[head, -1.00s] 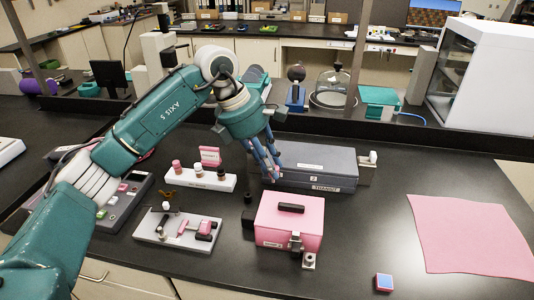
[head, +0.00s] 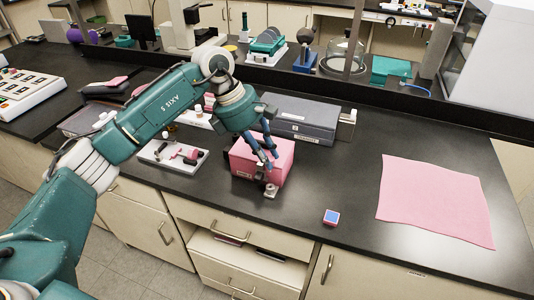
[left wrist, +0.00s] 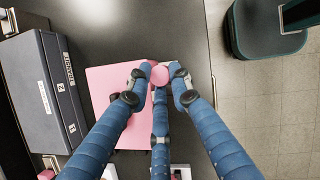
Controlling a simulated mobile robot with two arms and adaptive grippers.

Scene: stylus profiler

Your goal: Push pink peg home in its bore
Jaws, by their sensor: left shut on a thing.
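My left gripper (head: 266,164) is in front of the pink box (head: 276,148), low by its metal latch bracket (head: 271,189). In the left wrist view its three blue fingers (left wrist: 160,82) close around a small round pink piece, which looks like the pink peg (left wrist: 159,75). The peg is beside the edge of the pink box (left wrist: 105,85). The fingertips partly cover the bracket, so I cannot tell how deep the peg sits in the bore. My right gripper is not in view.
A grey case (head: 300,121) stands behind the box. A white tray with small parts (head: 165,157) is to its left. A small blue-topped block (head: 331,217) and a pink cloth (head: 430,200) lie to the right.

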